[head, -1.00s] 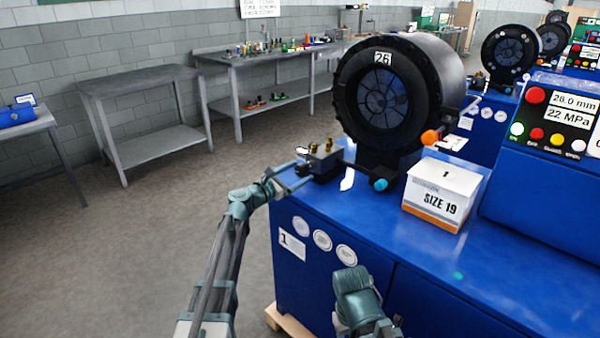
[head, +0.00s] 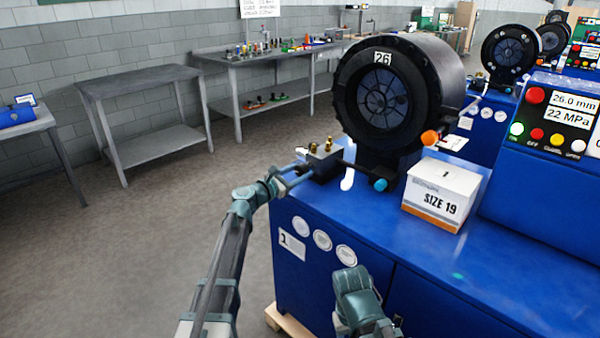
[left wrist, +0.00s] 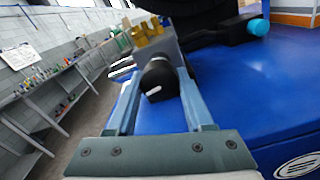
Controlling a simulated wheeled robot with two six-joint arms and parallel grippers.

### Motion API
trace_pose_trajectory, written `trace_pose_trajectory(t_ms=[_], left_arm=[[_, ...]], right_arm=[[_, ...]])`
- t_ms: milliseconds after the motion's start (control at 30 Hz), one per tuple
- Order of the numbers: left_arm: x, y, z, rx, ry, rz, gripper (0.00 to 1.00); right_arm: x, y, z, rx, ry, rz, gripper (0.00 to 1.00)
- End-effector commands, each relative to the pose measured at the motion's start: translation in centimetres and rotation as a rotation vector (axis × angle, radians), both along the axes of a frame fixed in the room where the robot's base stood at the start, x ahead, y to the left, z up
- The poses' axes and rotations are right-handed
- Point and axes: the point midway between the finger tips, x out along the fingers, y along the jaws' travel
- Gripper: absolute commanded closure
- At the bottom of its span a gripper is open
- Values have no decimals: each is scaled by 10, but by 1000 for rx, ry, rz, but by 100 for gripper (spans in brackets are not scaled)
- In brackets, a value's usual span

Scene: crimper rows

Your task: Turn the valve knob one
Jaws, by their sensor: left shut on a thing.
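The valve block (head: 325,160) is a dark block with brass fittings on the front left corner of the blue cabinet top. It also shows in the left wrist view, where its brass fittings (left wrist: 147,32) stand at the top. Its black round knob (left wrist: 159,80) sits between the two fingers of my left gripper (left wrist: 162,85). My left gripper (head: 298,172) is shut on the knob from the left in the head view, where the fingers hide much of it. A teal part of my own arm shows at the bottom of the head view, but no right gripper fingers show.
The black crimper head (head: 385,95) marked 26 stands behind the valve block, with an orange knob (head: 430,137) and a blue-tipped handle (head: 380,184). A white SIZE 19 box (head: 440,195) stands to the right. The control panel (head: 560,115) is further right. Floor left of the cabinet is clear.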

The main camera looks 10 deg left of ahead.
Motion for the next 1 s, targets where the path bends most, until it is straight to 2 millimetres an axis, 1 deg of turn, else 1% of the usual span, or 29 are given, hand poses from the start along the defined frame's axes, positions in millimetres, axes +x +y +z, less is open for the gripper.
trace_pose_trajectory(t_ms=[167, 367, 1000], left_arm=[[0, 0, 0, 16, -11, -1, 100], [0, 0, 0, 90, -64, -1, 100], [0, 1, 1, 566, -405, -1, 100]], right_arm=[[0, 0, 0, 0, 0, 0, 50], [0, 0, 0, 0, 0, 0, 50], [0, 0, 1, 0, 0, 0, 50]])
